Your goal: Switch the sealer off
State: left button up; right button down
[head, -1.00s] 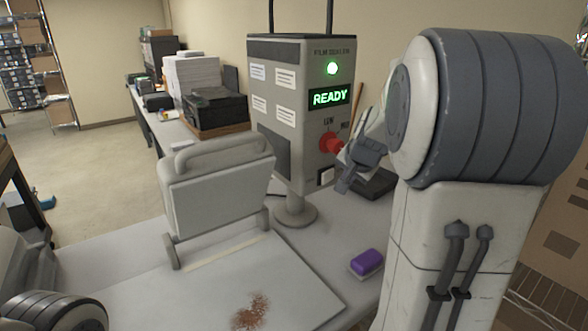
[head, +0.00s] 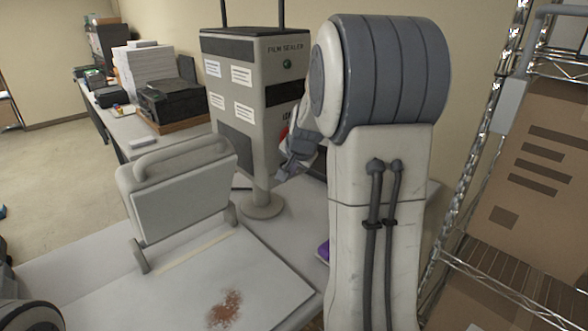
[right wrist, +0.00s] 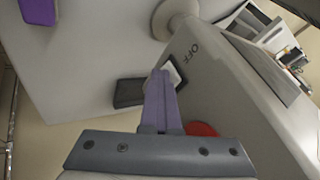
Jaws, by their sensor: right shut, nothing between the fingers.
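The film sealer (head: 233,150) is a grey box on a round-footed post. Its lamp (head: 287,64) is dim green and its display (head: 284,92) is dark. In the right wrist view the sealer (right wrist: 235,100) shows "OFF" on its face, near a white rocker switch (right wrist: 174,73). My right gripper (head: 284,174) is shut and empty at the lower front of the sealer; its fingertips (right wrist: 160,74) overlap the switch, and I cannot tell whether they touch it. The red knob (right wrist: 201,129) is partly hidden behind the fingers. My left gripper is out of view.
The hinged press (head: 180,190) with a raised lid stands left of the sealer, on a board with a brown stain (head: 225,308). A purple block (right wrist: 38,10) lies on the table. A wire shelf with cardboard boxes (head: 540,170) stands at the right.

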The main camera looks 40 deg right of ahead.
jog(key=shift+d, duration=0.1)
jog(key=shift+s+d+b, duration=0.15)
jog(key=shift+d+b, duration=0.4)
jog(key=shift+d, duration=0.1)
jog(key=s+a+r+b, duration=0.1)
jog(key=s+r+b, duration=0.3)
jog(key=s+r, duration=0.4)
jog(key=shift+s, duration=0.7)
